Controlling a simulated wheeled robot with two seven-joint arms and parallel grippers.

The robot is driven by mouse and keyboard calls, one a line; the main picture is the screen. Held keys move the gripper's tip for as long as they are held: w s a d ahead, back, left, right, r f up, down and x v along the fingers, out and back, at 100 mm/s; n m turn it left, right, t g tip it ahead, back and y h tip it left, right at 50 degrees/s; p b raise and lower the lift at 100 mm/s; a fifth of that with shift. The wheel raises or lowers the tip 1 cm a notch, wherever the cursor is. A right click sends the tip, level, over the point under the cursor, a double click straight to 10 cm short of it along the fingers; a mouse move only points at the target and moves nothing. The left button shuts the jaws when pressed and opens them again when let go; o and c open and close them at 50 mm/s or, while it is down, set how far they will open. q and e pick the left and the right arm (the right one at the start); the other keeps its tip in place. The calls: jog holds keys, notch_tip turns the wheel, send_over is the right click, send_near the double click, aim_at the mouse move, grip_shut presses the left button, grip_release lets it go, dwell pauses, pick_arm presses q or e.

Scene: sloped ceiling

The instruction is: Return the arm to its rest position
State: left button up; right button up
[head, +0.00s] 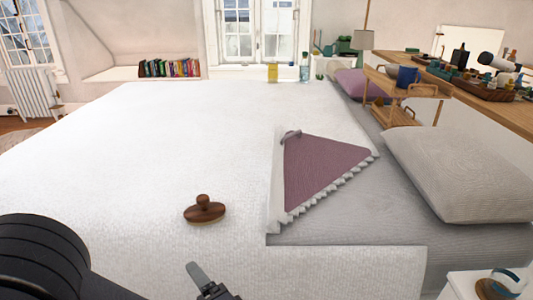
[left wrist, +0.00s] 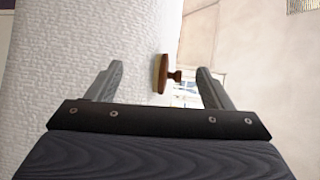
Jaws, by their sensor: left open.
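My left arm (head: 45,262) comes in at the lower left of the head view. One grey fingertip of my left gripper (head: 200,277) shows at the bottom edge, over the white bedspread. In the left wrist view the two fingers of the left gripper (left wrist: 158,88) are wide apart with nothing held between them. A brown wooden lid-like object with a knob (head: 204,209) lies on the bed, beyond the gripper and apart from it. It also shows in the left wrist view (left wrist: 161,74), past the fingertips. My right gripper is not in view.
The white bed (head: 130,150) fills most of the head view. A folded purple triangular cloth (head: 318,170) and a grey pillow (head: 462,172) lie on its right side. A wooden shelf (head: 405,88) with a blue mug stands at the back right. A white side table (head: 462,285) is at lower right.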

pick_arm(q)
jog(key=s+a+f+n+g+h, duration=0.8)
jog(key=s+a+g+h, duration=0.1)
jog(key=s+a+g, duration=0.25)
notch_tip(320, 180, up, 32)
jog(key=w+d+n+t+h+p, duration=0.1)
jog(key=n+t+h+p, duration=0.3)
jog(key=p, duration=2.3)
jog(key=shift+w+d+r+h, duration=0.2)
jog(key=shift+w+d+h, duration=0.1)
jog(key=shift+d, duration=0.6)
jog(key=shift+t, duration=0.25)
jog(key=shift+c, duration=0.3)
